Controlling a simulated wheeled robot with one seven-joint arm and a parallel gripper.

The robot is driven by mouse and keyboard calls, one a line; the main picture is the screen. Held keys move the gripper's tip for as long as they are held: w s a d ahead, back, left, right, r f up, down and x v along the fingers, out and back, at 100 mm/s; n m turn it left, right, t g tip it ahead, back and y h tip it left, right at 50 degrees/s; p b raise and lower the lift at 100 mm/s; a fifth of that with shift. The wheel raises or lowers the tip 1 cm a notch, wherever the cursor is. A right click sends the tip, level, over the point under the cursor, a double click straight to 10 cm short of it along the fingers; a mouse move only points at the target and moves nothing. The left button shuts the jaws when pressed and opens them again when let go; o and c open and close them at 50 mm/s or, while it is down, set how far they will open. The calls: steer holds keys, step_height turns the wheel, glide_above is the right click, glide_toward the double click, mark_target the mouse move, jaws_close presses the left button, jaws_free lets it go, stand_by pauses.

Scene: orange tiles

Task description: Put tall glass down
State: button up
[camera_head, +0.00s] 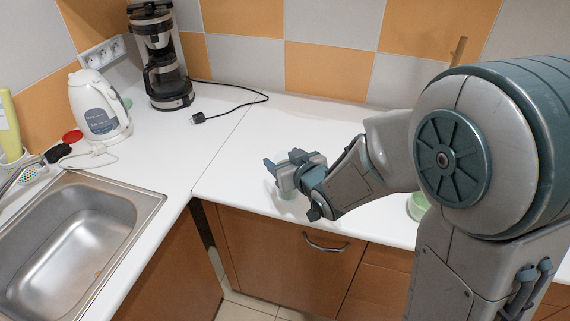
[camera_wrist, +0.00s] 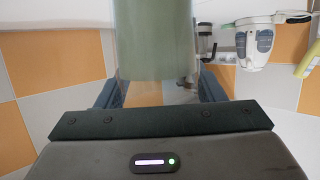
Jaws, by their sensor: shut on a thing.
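The tall glass is a see-through, pale green vessel (camera_wrist: 155,40) that fills the upper middle of the wrist view, between the two fingers. My gripper (camera_head: 283,168) is shut on it, over the white counter near its front edge. In the head view only a faint pale part of the glass (camera_head: 287,192) shows below the fingers. I cannot tell whether its base touches the counter.
The white counter (camera_head: 240,165) is clear around my gripper. A green object (camera_head: 418,205) is partly hidden behind my arm. A coffee maker (camera_head: 160,60), its black cable (camera_head: 240,104), a white kettle (camera_head: 98,105) and a steel sink (camera_head: 75,235) are at left.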

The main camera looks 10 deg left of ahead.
steer(key=shift+f, duration=0.95)
steer(key=shift+f, duration=0.15)
steer(key=o, duration=1.6)
steer(key=shift+c, duration=0.2)
